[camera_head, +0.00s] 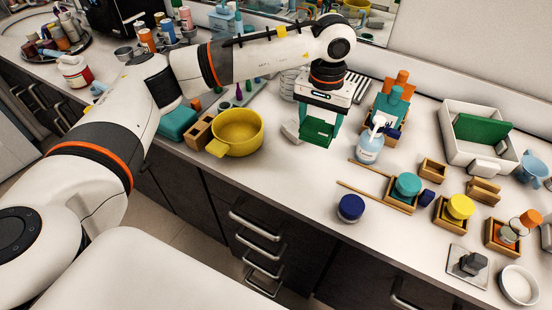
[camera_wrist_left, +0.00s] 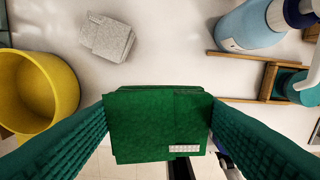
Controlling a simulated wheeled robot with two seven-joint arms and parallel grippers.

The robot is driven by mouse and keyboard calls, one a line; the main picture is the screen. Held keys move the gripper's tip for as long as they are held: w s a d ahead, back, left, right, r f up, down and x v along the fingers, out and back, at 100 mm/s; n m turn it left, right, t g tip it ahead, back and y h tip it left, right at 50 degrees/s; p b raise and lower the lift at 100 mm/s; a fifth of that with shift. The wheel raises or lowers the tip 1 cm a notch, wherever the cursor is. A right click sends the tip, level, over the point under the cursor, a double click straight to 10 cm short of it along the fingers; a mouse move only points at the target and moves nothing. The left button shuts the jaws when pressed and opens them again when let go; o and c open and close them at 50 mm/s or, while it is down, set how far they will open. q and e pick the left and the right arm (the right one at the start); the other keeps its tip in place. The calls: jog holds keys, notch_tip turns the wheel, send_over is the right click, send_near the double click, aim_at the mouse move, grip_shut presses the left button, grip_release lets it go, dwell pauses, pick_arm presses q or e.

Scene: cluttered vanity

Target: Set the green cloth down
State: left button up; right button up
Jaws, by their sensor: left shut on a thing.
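The green cloth (camera_head: 317,133) is a folded, roughly square bundle with a small white label, seen close up in the left wrist view (camera_wrist_left: 158,122). My left gripper (camera_head: 319,122) is shut on it, with one teal finger at each side. The gripper points down and holds the cloth near the counter's front part, between the yellow pan and the soap bottle. The wrist view shows the counter beyond the cloth and floor tiles below it. Whether its underside touches the counter I cannot tell. My right gripper is not in view.
The yellow pan (camera_head: 238,133) stands left of the cloth, and a soap bottle (camera_head: 369,146) stands right. Another green item (camera_head: 482,131) sits in a white tray (camera_head: 453,151). Small wooden boxes crowd the right; bare counter (camera_head: 305,180) lies in front.

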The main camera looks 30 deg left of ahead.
pick_arm(q)
jog(key=shift+s+d+f+m, duration=0.1)
jog(key=shift+s+f+m, duration=0.3)
jog(key=shift+s+f, duration=0.35)
notch_tip(320, 180, down, 4)
jog(key=shift+w+d+f+p, duration=0.1)
jog(key=shift+p, duration=0.6)
notch_tip(320, 180, down, 4)
jog(key=shift+f+p, duration=0.15)
jog(key=shift+p, duration=0.35)
jog(key=shift+f, duration=0.1)
jog(key=shift+f+b, duration=0.15)
jog(key=shift+b, duration=0.15)
jog(key=o, duration=0.9)
